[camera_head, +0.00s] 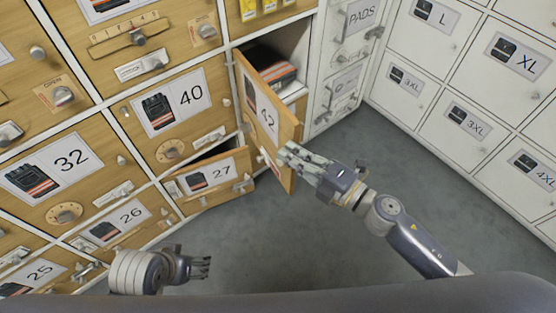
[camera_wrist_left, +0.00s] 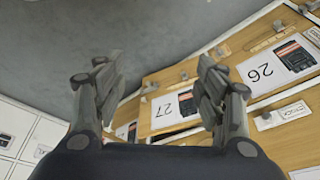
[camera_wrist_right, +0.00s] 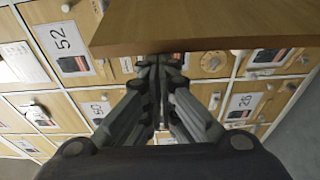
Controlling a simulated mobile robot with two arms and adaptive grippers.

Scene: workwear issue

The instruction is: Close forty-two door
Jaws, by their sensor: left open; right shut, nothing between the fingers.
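The forty-two door (camera_head: 287,123) is wooden with a white numbered label. It stands swung open, leaving its compartment (camera_head: 292,40) exposed, with a dark, red-striped folded item (camera_head: 271,66) inside. My right gripper (camera_head: 287,152) is shut and empty at the door's outer edge; contact is unclear. In the right wrist view its closed fingers (camera_wrist_right: 158,60) point at a wooden panel (camera_wrist_right: 200,22), apparently this door. My left gripper (camera_head: 204,267) is open and empty, low and away from the door. In the left wrist view its fingers (camera_wrist_left: 157,75) are spread apart.
The door labelled 27 (camera_head: 232,170) stands partly open below. Door 40 (camera_head: 204,79) and door 32 (camera_head: 93,150) are shut at the left. White lockers (camera_head: 402,108) line the right side. The grey floor (camera_head: 290,240) between is clear.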

